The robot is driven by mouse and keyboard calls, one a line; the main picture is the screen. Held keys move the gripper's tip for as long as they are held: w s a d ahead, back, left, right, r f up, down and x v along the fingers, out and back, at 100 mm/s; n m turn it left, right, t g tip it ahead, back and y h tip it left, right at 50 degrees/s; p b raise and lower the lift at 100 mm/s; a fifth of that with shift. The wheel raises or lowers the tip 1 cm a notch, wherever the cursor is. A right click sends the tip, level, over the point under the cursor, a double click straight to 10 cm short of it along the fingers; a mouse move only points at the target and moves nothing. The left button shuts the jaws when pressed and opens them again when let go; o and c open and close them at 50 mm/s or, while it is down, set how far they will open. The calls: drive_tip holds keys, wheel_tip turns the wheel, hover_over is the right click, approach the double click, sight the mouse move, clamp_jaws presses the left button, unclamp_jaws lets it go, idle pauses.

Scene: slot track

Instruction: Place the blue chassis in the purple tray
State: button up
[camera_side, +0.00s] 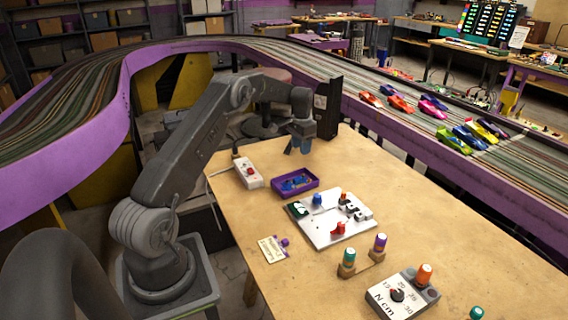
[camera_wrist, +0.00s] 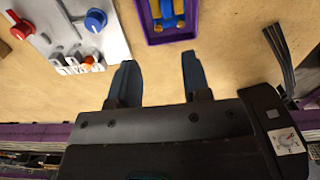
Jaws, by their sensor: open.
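The purple tray (camera_side: 314,186) sits on the wooden table, and its rim also shows at the top of the wrist view (camera_wrist: 150,38). A blue chassis (camera_side: 297,182) lies inside the tray. In the wrist view the blue chassis (camera_wrist: 167,12) has yellow-orange parts beside it and is cut off by the top edge. My gripper (camera_side: 300,149) is raised above the table, beyond the tray in the side view. In the wrist view my gripper (camera_wrist: 159,60) has its two fingers wide apart with only bare table between them, clear of the tray.
A white box with a red button (camera_side: 248,172) stands left of the tray. A white fixture board (camera_side: 325,232) with blue and red knobs lies in front of it. Bottles, a card and a torque dial box (camera_side: 403,294) are nearer. The table's right side is clear.

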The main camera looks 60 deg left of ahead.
drive_tip(key=s+d+r+t, duration=0.1)
drive_tip(key=s+d+r, duration=0.3)
drive_tip(key=d+r, duration=0.75)
drive_tip(key=s+d+r+t, duration=0.2)
drive_tip(key=s+d+r, duration=0.2)
drive_tip(key=d+r, duration=0.7)
drive_tip(key=s+d+f+t, duration=0.1)
drive_tip(key=s+d, duration=0.6)
drive_tip(key=s, duration=0.3)
drive_tip(key=s+d+f+t, duration=0.1)
drive_tip(key=s+d, duration=0.7)
drive_tip(key=s, duration=0.3)
drive_tip(key=shift+s+m, duration=0.3)
drive_tip(key=shift+m, duration=0.1)
drive_tip(key=shift+f, duration=0.1)
